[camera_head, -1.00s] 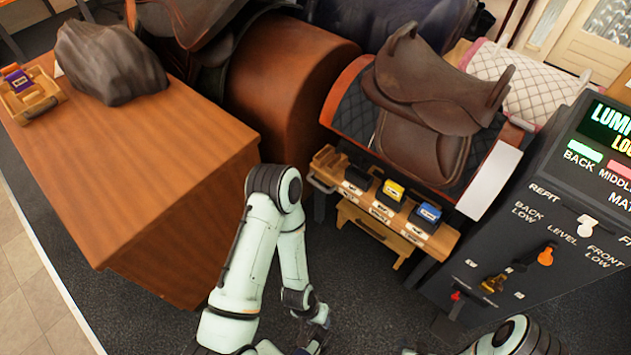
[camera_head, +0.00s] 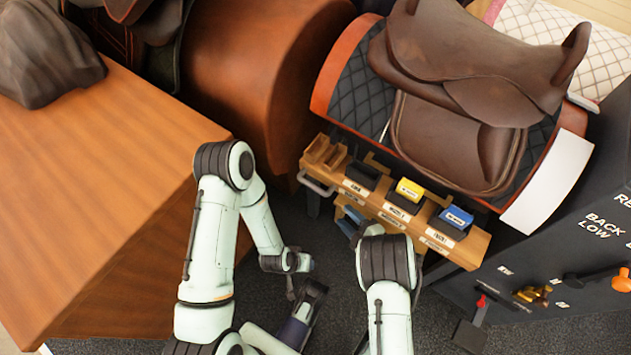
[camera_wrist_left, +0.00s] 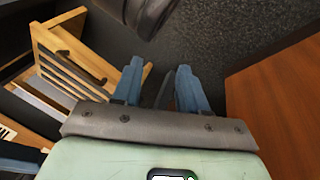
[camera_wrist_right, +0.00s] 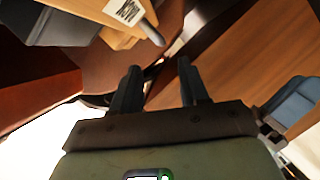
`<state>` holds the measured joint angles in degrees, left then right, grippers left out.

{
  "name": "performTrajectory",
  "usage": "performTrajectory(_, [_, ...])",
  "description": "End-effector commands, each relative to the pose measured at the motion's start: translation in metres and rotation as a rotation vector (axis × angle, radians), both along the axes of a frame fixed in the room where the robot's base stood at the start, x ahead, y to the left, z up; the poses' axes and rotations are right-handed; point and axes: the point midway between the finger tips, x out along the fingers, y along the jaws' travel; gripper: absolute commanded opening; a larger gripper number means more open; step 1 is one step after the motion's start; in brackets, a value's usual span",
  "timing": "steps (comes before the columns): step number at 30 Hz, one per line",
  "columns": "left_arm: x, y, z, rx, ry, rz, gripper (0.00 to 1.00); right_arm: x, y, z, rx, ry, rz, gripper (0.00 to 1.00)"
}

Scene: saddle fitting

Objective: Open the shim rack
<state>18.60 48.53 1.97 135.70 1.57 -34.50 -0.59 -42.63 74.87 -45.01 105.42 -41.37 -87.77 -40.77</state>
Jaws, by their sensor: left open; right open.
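The shim rack (camera_head: 470,248) is a wooden tray with labelled slots under the saddle's edge. It holds a black shim (camera_head: 362,174), a yellow-topped shim (camera_head: 409,190) and a blue-topped shim (camera_head: 456,218). A grey metal handle (camera_head: 316,185) is on its left end. My right gripper (camera_head: 350,219) is open and empty, below the rack's front and right of the handle. In the right wrist view the rack's labelled edge and a grey rod end (camera_wrist_right: 152,31) show above its fingers (camera_wrist_right: 157,75). My left gripper (camera_wrist_left: 158,78) is open and empty, low beside a slatted wooden frame (camera_wrist_left: 75,55).
A brown saddle (camera_head: 455,120) sits on a padded stand above the rack. A wooden table (camera_head: 110,170) with a grey rock-like lump (camera_head: 45,55) is at left. A dark control panel (camera_head: 570,255) with levers is at right. Dark carpet lies below the rack.

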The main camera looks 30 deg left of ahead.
Motion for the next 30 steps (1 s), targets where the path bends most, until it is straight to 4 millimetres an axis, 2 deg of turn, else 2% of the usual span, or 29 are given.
performTrajectory(8, [-0.013, 0.002, -0.016, -0.001, 0.047, 0.003, 0.43, 0.008, 0.027, -0.005, 0.002, -0.015, 0.02, 0.44])
performTrajectory(15, [-0.044, 0.007, -0.045, -0.006, 0.151, 0.008, 0.43, 0.028, 0.074, -0.018, 0.002, -0.014, 0.019, 0.44])
performTrajectory(21, [-0.067, 0.01, -0.062, -0.012, 0.229, 0.014, 0.43, 0.041, 0.105, -0.025, 0.002, -0.014, 0.016, 0.44])
performTrajectory(25, [-0.078, 0.011, -0.068, -0.013, 0.263, 0.017, 0.43, 0.047, 0.117, -0.027, 0.001, -0.013, 0.014, 0.44])
performTrajectory(30, [-0.083, 0.012, -0.07, -0.015, 0.28, 0.018, 0.43, 0.049, 0.123, -0.028, 0.003, -0.01, 0.012, 0.44])
